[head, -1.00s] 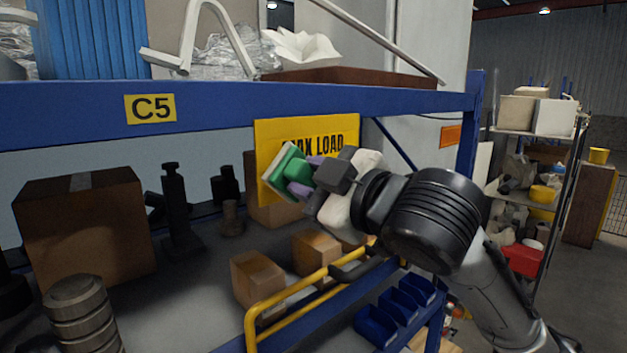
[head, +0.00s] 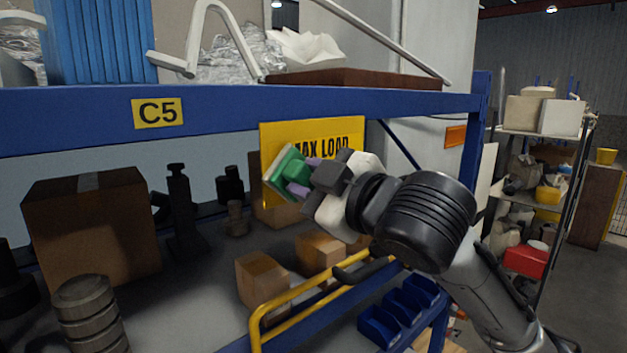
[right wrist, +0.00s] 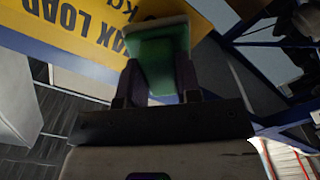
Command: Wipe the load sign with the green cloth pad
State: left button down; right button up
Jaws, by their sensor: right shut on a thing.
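The yellow load sign (head: 340,128) with black "MAX LOAD" lettering hangs below the blue shelf beam. It also shows in the right wrist view (right wrist: 75,30), at the upper left. My right gripper (head: 304,176) is shut on the green cloth pad (head: 286,168), in front of the sign's left part. In the right wrist view the pad (right wrist: 155,62) sits between the two fingers, its pale far edge overlapping the sign. I cannot tell whether the pad touches the sign. The gripper and pad hide the sign's lower part in the head view. My left gripper is not in view.
The blue beam (head: 230,110) with a C5 label runs above the sign. Cardboard boxes (head: 90,225) and dark metal parts stand on the shelf behind.

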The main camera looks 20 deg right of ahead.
jog(key=shift+w+a, duration=0.15)
jog(key=shift+w, duration=0.2)
jog(key=w+d+p, duration=0.1)
jog(key=w+d, duration=0.1)
jog(key=d, duration=0.5)
jog(key=w+d+p, duration=0.2)
jog(key=w+d, duration=0.1)
jog(key=d, duration=0.3)
jog(key=shift+d+p, duration=0.3)
jog(key=shift+d, duration=0.05)
dwell(1.2)
jog(key=shift+a, duration=0.1)
